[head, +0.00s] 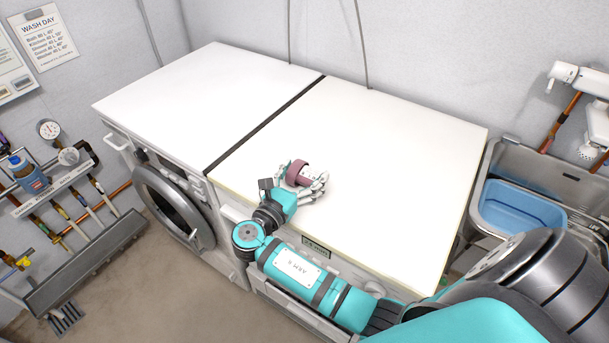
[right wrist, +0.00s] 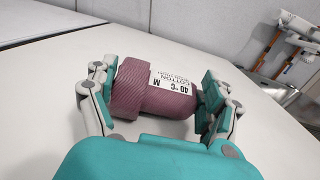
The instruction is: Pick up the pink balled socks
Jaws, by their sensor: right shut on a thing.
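The pink balled socks (head: 297,173) are on the white machine top, near its front edge beside the dark seam. In the right wrist view the socks (right wrist: 152,90) are a dusty pink roll with a folded cuff at left and a white care label facing the camera. Whether the socks still touch the top, I cannot tell. My left gripper is out of view.
The white top (head: 390,150) is otherwise bare, split by a dark seam (head: 262,125). A sink with a blue tub (head: 520,212) stands at right. A washer door (head: 172,208) is at front left.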

